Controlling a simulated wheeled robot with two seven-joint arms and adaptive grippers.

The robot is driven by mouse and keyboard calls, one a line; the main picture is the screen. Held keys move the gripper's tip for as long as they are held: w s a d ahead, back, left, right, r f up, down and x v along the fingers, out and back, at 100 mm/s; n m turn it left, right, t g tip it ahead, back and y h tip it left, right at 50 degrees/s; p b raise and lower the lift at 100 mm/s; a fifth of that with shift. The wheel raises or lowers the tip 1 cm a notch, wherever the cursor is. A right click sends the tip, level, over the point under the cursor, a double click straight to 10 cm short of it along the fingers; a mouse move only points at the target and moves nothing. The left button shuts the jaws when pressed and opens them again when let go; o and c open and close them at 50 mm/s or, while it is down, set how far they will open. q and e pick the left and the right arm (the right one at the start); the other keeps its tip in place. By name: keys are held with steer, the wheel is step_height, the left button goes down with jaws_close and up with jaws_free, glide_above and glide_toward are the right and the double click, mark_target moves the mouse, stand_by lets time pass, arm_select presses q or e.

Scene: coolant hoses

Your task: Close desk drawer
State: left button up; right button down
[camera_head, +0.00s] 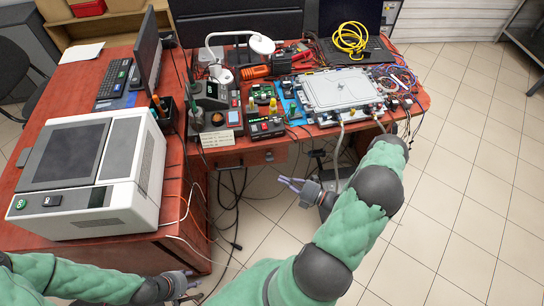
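The red-brown wooden desk (175,220) runs along the left and back. A shallow drawer front (250,158) shows below its front edge at the middle, with a small dark fitting on it. The drawer looks close under the desk top; I cannot tell whether it stands out a little. My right gripper (287,183) is below and to the right of the drawer front, apart from it, pointing left with its fingers spread and empty. My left gripper (192,284) is low at the bottom, near the desk's lower side; its fingers are small and partly unclear.
A large white and grey machine (95,170) stands on the left desk part. A monitor (146,50), a lamp (260,44), electronics boxes, a grey plate assembly (338,90) and yellow cable (350,38) crowd the desk. Loose cables hang below it. Tiled floor at right is clear.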

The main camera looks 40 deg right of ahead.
mark_target(275, 149)
steer(key=d+f+m+h, duration=0.1)
steer(key=d+m+h, duration=0.2)
steer(key=d, duration=0.1)
steer(key=shift+m+t, duration=0.3)
steer(key=shift+t, duration=0.1)
steer(key=shift+w+d+b, duration=0.2)
steer(key=shift+w+b, duration=1.7)
steer(key=shift+w, duration=4.25)
steer(key=shift+w, duration=0.1)
steer(key=w+d, duration=0.1)
steer(key=w, duration=0.1)
steer(key=w+d+b, duration=0.1)
steer(key=w, duration=0.1)
steer(key=shift+d+f, duration=0.1)
steer(key=shift+d, duration=0.2)
steer(key=shift+s+a, duration=0.1)
